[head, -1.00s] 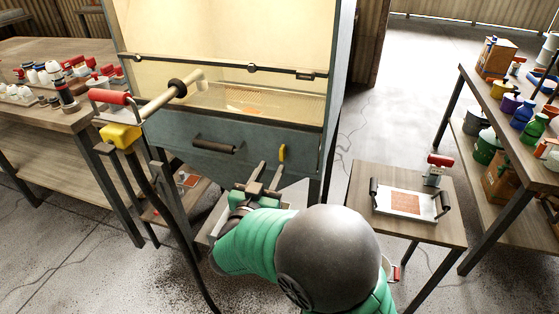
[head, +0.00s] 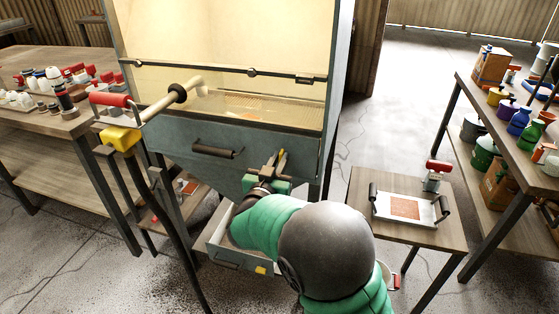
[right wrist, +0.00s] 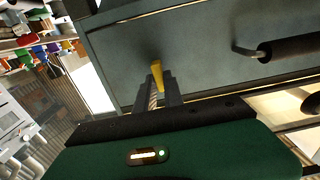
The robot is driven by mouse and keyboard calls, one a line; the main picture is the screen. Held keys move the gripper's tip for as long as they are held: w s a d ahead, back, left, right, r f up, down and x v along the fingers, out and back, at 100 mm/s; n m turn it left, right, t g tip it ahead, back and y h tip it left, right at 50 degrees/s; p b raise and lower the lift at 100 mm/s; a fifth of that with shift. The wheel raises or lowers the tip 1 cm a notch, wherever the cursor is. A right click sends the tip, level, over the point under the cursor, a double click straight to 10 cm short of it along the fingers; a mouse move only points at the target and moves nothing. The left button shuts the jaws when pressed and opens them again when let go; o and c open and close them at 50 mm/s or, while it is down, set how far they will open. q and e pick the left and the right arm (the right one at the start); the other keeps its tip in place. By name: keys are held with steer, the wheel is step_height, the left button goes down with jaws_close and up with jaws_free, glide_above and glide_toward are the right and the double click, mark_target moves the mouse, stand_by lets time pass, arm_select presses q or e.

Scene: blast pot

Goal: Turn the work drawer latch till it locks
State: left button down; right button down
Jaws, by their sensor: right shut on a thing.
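The yellow work drawer latch (head: 283,153) is on the right part of the grey-blue drawer front (head: 178,133), to the right of the dark drawer handle (head: 218,151). My right gripper (head: 274,163) reaches up to the latch from below and is shut on it. In the right wrist view the yellow latch (right wrist: 157,72) stands out between the two dark fingertips (right wrist: 159,90). The fingers hide part of the latch, and I cannot tell its exact angle. The drawer front looks closed against the cabinet. My left gripper is not in view.
A lower tray (head: 225,258) with a yellow tab sticks out below the cabinet. A stand with a yellow block (head: 121,138) and red handle is at the left. A small table (head: 415,235) with a white tray and a shelf of bottles are at the right.

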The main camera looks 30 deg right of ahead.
steer(key=shift+f, duration=0.1)
steer(key=shift+w, duration=0.1)
steer(key=shift+m, duration=0.4)
steer(key=shift+s+d+f+m+b, duration=0.15)
steer(key=shift+f+m+b, duration=0.1)
steer(key=shift+m+b, duration=2.3)
steer(key=shift+s+d+f+m+b, duration=0.1)
steer(key=shift+s+f+m+b, duration=0.1)
steer(key=shift+m+b, duration=2.35)
steer(key=shift+s+d+f+m+b, duration=0.2)
steer(key=shift+m+b, duration=1.35)
steer(key=shift+m, duration=1.95)
steer(key=shift+w+a, duration=0.1)
